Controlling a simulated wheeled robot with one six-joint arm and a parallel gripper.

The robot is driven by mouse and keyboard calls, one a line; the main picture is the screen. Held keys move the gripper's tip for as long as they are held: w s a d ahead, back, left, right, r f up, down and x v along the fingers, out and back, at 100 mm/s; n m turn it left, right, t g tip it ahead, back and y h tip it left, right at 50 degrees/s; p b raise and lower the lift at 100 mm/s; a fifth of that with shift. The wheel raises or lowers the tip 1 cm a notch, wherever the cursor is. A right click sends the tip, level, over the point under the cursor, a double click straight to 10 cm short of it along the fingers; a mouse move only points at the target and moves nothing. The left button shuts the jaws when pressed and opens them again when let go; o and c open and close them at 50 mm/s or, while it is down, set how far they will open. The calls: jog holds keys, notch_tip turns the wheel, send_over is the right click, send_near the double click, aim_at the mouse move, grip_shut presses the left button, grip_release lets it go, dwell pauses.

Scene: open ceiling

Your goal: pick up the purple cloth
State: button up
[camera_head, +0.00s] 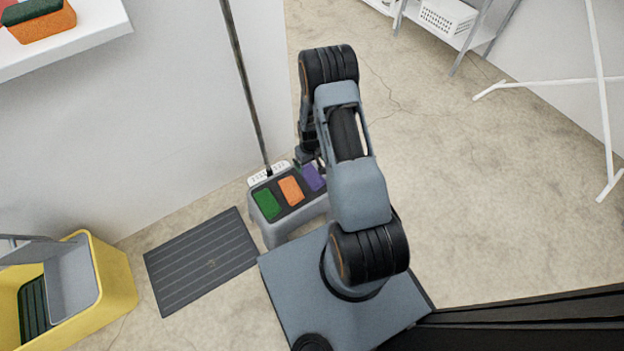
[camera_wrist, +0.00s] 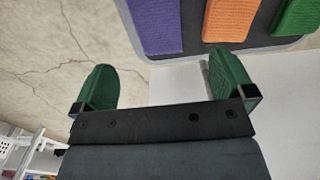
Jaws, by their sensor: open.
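The purple cloth (camera_head: 314,177) lies flat on the dark top of a small grey stool (camera_head: 284,226), at the right end of a row of three cloths. In the wrist view the purple cloth (camera_wrist: 156,26) is at the top, partly cut off by the frame edge. My gripper (camera_wrist: 163,88) is open and empty, its green fingertips apart. The purple cloth appears beyond the fingertips and between them, not touched. In the head view my arm covers the stool's right side, and the gripper is mostly hidden near the purple cloth.
An orange cloth (camera_head: 291,190) and a green cloth (camera_head: 266,204) lie beside the purple one. A pole stands behind the stool. A dark ribbed mat (camera_head: 202,260) and a yellow bucket (camera_head: 112,277) are to the left. A white wall is behind; open floor (camera_head: 470,200) is right.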

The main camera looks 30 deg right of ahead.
aim_at(311, 173)
jog(key=shift+d+f+b, duration=0.1)
jog(key=shift+f+b, duration=1.85)
jog(key=shift+f, duration=2.8)
jog(key=shift+r, duration=0.1)
jog(key=c, duration=1.1)
jog(key=shift+r, duration=0.1)
